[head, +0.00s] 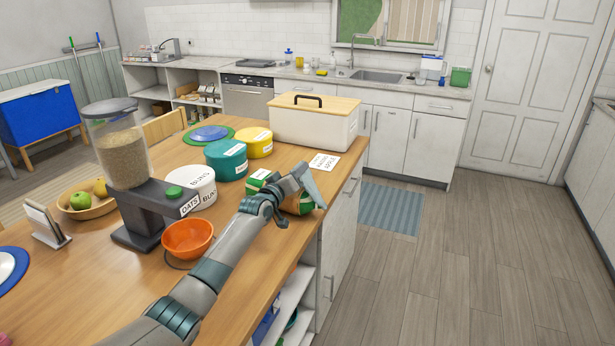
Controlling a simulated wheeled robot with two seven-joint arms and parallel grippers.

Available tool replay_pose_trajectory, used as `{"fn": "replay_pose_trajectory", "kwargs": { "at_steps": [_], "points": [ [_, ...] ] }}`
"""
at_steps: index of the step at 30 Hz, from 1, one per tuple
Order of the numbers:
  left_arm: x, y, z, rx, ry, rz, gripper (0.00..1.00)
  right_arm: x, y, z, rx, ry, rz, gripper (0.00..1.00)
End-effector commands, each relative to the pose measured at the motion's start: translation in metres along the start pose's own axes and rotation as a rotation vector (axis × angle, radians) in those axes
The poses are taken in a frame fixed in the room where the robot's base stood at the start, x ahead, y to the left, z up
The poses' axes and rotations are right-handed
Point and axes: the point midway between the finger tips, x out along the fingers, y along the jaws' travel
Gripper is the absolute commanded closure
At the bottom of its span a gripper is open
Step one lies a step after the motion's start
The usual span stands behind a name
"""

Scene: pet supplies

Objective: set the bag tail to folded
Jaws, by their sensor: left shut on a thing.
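A green and orange bag (293,204) is at the right edge of the wooden counter, partly hidden behind my left gripper. A green part with a white label shows to the left of my wrist. My left gripper (311,188) is at the bag and shut on it. The fingers and wrist cover much of the bag, so I cannot make out the shape of its tail. My right gripper is not in view.
Round tins (225,160) and a white bin with a wooden lid (313,122) stand behind the bag. A grain dispenser (125,155) and an orange bowl (187,238) are to the left. A printed card (324,161) lies near the bin. The counter edge drops to open floor at right.

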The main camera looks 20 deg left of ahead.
Motion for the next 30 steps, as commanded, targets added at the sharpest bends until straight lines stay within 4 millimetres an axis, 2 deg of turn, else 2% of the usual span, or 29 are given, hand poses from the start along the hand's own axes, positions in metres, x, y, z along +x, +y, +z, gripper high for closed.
{"fn": "replay_pose_trajectory", "kwargs": {
  "at_steps": [1,6,21,22,24,30],
  "points": [
    [0.000,-0.007,0.005,-0.022,-0.003,-0.002,1.00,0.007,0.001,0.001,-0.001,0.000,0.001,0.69],
    [0.000,-0.013,0.004,-0.078,-0.003,-0.001,1.00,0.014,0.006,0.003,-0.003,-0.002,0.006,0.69],
    [0.000,-0.014,0.004,-0.100,-0.005,-0.001,1.00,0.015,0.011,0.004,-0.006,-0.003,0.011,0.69],
    [0.000,-0.014,0.004,-0.100,-0.005,-0.001,0.87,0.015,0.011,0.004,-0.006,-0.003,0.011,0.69],
    [0.000,-0.014,0.004,-0.100,-0.004,-0.001,0.74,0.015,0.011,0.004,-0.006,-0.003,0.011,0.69],
    [0.000,-0.014,0.002,-0.099,-0.002,0.000,0.74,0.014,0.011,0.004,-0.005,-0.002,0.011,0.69]
  ]
}}
